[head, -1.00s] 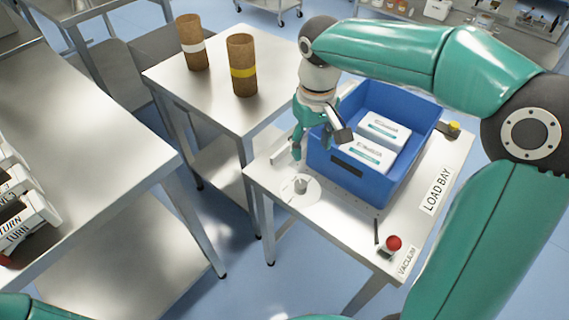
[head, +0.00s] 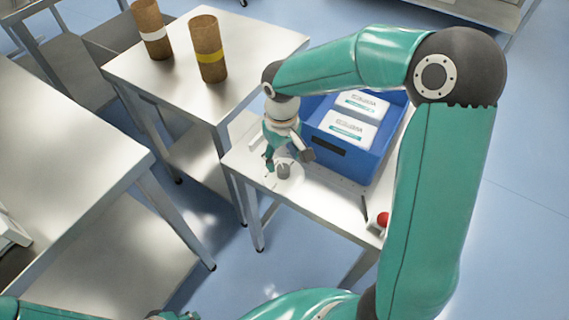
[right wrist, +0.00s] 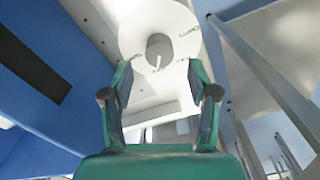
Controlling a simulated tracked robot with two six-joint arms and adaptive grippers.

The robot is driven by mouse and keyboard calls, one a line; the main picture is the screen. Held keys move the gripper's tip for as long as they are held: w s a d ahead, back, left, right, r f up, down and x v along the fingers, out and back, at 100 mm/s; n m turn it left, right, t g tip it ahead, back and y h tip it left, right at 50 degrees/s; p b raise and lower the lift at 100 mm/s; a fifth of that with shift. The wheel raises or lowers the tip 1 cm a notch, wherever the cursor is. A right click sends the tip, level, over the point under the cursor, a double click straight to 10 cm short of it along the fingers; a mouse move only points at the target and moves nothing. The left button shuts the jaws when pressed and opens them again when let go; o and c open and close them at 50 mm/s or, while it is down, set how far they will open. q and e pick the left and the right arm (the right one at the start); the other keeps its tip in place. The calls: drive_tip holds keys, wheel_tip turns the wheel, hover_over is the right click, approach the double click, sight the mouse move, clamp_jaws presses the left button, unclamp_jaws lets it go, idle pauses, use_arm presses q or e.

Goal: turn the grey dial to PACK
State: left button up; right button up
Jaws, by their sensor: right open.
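The grey dial (head: 283,171) is a small knob on a round white plate at the near left corner of the load-bay table. In the right wrist view the dial (right wrist: 158,52) stands just beyond the fingertips, roughly midway between them. My right gripper (head: 288,160) is open and points down over the dial, with a finger to each side. The fingers (right wrist: 160,88) look apart from the dial and hold nothing. The plate's lettering is too small to read, so I cannot tell which position the dial points to.
A blue crate (head: 318,145) with two white packs (head: 346,127) stands right beside the gripper. A red button (head: 383,219) is at the table's front right, partly behind my arm. Two brown rolls (head: 208,50) stand on the table behind. The left bench (head: 70,160) is mostly clear.

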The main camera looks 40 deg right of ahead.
sight(282, 167)
drive_tip(key=shift+f, duration=1.85)
clamp_jaws()
drive_tip(key=shift+n, duration=0.6)
unclamp_jaws()
drive_tip(key=shift+r, duration=0.15)
